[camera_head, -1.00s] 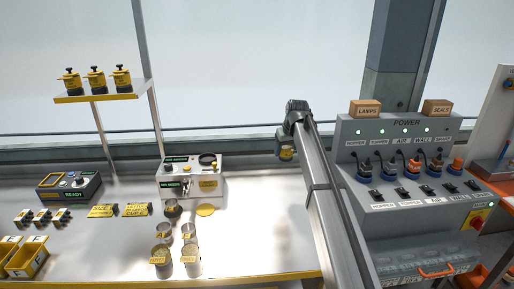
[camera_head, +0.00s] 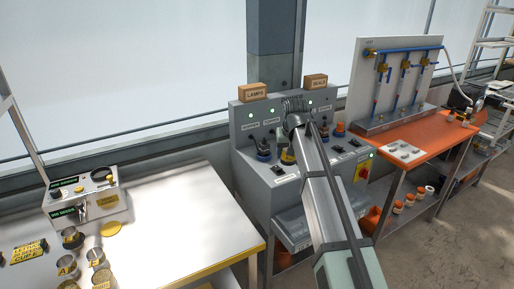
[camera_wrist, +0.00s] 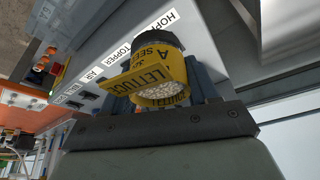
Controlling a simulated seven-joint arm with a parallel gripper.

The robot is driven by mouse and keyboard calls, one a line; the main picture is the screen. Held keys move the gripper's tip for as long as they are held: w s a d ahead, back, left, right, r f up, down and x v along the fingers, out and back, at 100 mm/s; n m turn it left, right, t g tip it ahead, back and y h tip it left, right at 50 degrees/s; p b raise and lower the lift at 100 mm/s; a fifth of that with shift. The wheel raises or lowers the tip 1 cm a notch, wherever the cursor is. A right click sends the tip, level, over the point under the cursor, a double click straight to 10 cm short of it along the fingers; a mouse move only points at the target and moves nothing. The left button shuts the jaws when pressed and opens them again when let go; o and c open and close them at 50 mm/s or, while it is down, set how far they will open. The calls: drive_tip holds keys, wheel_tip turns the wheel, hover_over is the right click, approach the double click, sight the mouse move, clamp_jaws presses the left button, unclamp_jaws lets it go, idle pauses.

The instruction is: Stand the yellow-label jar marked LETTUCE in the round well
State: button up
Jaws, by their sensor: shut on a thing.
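The jar (camera_wrist: 160,72) shows in the wrist view with a yellow label reading LETTUCE, a dark end and a pale, grainy-looking round face. My gripper (camera_wrist: 165,92) is shut on it, and the jar sits tilted in that picture. In the head view the jar (camera_head: 287,157) is a small yellow and dark shape, held in front of the grey power console. My arm hides part of the console there. I cannot make out for certain which feature is the round well.
The grey power console (camera_head: 245,150) has switches, plugs and two boxes on top. An orange bench (camera_head: 425,137) on the right bears a pale plate with holes (camera_head: 404,151). The left steel table (camera_head: 185,215) is bare on its right side; several cups stand at its left.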

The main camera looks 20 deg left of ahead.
drive_tip(key=s+d+m+h, duration=0.1)
drive_tip(key=s+d+m, duration=0.2)
drive_tip(key=d, duration=1.2)
drive_tip(key=w+a+n+g+y, duration=0.2)
drive_tip(key=a+n, duration=0.6)
drive_tip(key=a, duration=3.2)
drive_tip(key=s+a+n, duration=0.2)
drive_tip(key=s+a, duration=0.4)
drive_tip(key=a, duration=0.8)
drive_tip(key=s+a+f+n+g+y, duration=0.1)
drive_tip(key=s+a+n, duration=0.2)
drive_tip(key=s+a, duration=0.4)
drive_tip(key=s+a+f+n+y, duration=0.1)
drive_tip(key=s+a, duration=0.5)
drive_tip(key=a, duration=1.5)
drive_tip(key=shift+s+f+n+g, duration=0.1)
drive_tip(key=shift+s+n+g, duration=0.25)
drive_tip(key=shift+n, duration=0.55)
drive_tip(key=shift+s+a+f, duration=0.1)
drive_tip(key=shift+s+a, duration=0.25)
drive_tip(key=shift+a, duration=0.05)
drive_tip(key=shift+f, duration=0.1)
drive_tip(key=shift+f, duration=0.35)
drive_tip(key=shift+f, duration=0.7)
